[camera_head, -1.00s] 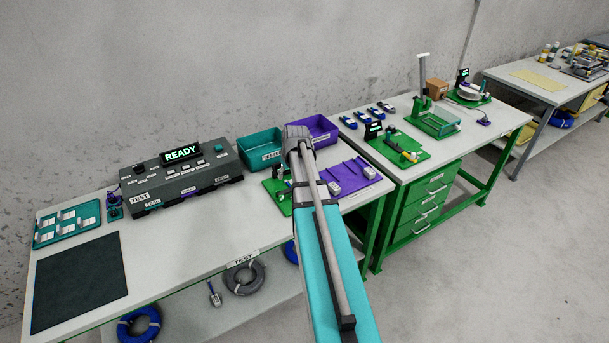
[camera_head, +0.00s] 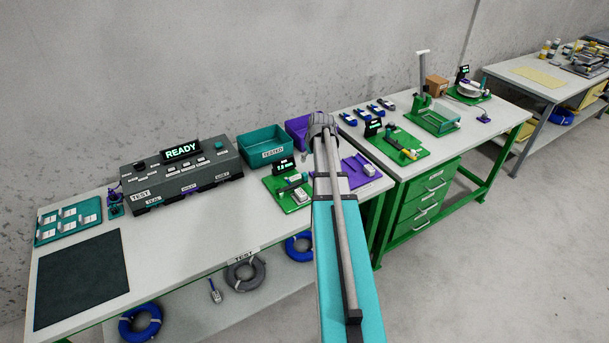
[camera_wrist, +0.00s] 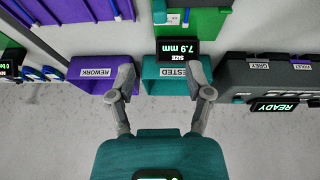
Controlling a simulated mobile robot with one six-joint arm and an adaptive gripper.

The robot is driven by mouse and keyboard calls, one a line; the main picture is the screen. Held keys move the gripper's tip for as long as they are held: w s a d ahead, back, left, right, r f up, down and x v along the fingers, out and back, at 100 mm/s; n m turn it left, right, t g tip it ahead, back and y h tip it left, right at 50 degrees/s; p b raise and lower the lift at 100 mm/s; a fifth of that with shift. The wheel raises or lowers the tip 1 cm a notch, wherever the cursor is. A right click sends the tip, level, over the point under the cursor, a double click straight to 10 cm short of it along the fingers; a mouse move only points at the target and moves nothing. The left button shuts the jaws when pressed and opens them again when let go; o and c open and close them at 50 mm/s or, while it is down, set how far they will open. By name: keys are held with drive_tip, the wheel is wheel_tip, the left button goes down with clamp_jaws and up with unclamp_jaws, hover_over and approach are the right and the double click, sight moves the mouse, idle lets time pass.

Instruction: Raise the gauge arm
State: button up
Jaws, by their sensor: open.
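The gauge with its green base (camera_head: 282,199) and black size display (camera_head: 284,168) stands on the near bench, left of my arm. In the wrist view the display (camera_wrist: 177,53) reads 7.9 mm, upside down, with the green base (camera_wrist: 190,20) cut off by the top edge. A small dark bar and a pale block show on the base in the head view; which part is the gauge arm is too small to tell. My gripper (camera_wrist: 160,95) is open and empty, its fingers spread below the gauge in the wrist picture.
A teal TESTED bin (camera_head: 264,146) stands behind the gauge, a purple REWORK bin (camera_wrist: 90,72) beside it. The black test box (camera_head: 182,173) reads READY. The bench front between the dark mat (camera_head: 80,280) and gauge is clear.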

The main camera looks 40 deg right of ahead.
sight(305, 173)
drive_tip(key=shift+b+x, duration=6.15)
drive_tip(key=shift+x, duration=0.7)
drive_tip(key=shift+c, duration=0.3)
clamp_jaws()
